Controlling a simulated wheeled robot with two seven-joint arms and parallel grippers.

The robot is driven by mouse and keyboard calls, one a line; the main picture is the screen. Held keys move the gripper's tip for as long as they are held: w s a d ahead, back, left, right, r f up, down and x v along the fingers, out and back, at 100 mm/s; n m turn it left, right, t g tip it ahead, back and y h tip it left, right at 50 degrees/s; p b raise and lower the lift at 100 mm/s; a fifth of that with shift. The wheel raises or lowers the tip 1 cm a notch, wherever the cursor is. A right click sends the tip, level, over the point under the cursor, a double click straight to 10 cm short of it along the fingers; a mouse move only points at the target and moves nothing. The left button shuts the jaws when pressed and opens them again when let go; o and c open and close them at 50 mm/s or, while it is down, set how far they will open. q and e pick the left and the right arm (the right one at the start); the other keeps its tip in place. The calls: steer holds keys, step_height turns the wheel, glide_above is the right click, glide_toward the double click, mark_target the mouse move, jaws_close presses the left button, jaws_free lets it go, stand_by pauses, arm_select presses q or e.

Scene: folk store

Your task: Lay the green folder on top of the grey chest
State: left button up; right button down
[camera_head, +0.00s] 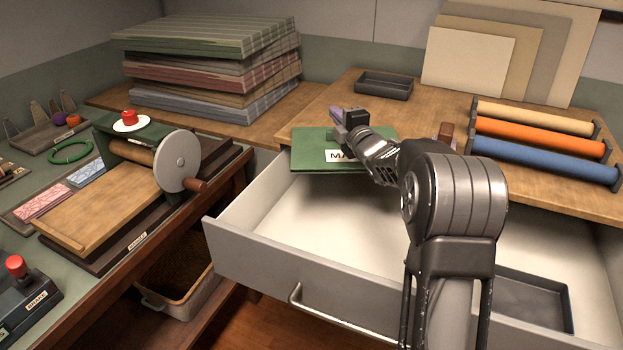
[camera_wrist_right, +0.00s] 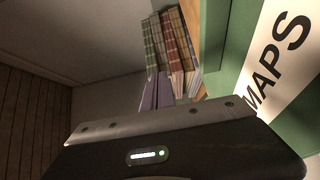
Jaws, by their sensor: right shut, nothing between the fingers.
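The green folder (camera_head: 308,148) with a white MAPS label lies flat on the wooden top (camera_head: 425,115) of the grey chest (camera_head: 262,268). Its near edge is at the top's front edge, above the open drawer. My right gripper (camera_head: 338,117) is over the folder's far side, shut and empty. My right arm covers part of the folder in the head view. In the right wrist view the folder (camera_wrist_right: 222,55) is at the right and the purple fingertips (camera_wrist_right: 157,95) are beside it, together. I cannot tell whether they touch it. My left gripper is not in view.
The chest's drawer stands open, with a dark tray (camera_head: 530,300) inside at the right. On the top are a small dark tray (camera_head: 384,86) and a rack of coloured rolls (camera_head: 540,136). A stack of patterned boards (camera_head: 205,65) stands left of it.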

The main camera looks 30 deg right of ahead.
mark_target(329, 155)
steer(key=s+a+p, duration=0.4)
steer(key=s+a, duration=0.6)
steer(key=a, duration=0.4)
steer(key=f, duration=0.3)
steer(key=f+b, duration=0.1)
steer(key=f, duration=0.2)
steer(key=f+b, duration=0.1)
steer(key=f, duration=0.3)
steer(key=shift+w+d, duration=0.3)
steer(key=shift+w, duration=0.05)
steer(key=shift+w+d, duration=0.25)
steer(key=shift+d, duration=0.15)
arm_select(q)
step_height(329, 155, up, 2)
